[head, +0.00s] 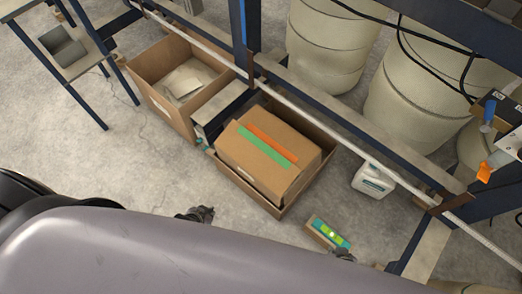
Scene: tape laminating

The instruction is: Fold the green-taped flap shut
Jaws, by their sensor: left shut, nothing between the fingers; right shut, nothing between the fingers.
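A brown cardboard box (244,187) stands on the floor near the middle of the head view. A panel on it carries a green tape strip (266,150) and, beside it, an orange tape strip (269,143). The panel looks tilted within the box's walls; I cannot tell how far its flap is folded. My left gripper (204,214) is shut and empty, in front of the box on its left and apart from it. My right gripper (345,253) is shut and empty, right of the box and close to a small green-topped carton. I cannot tell whether it touches the carton.
The small carton (328,232) lies on the floor. An open box with papers (168,101) stands at the back left. A white container (373,181) is at the right. A rail and blue posts (243,40) run behind, before large pale drums (328,45). Floor at left is clear.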

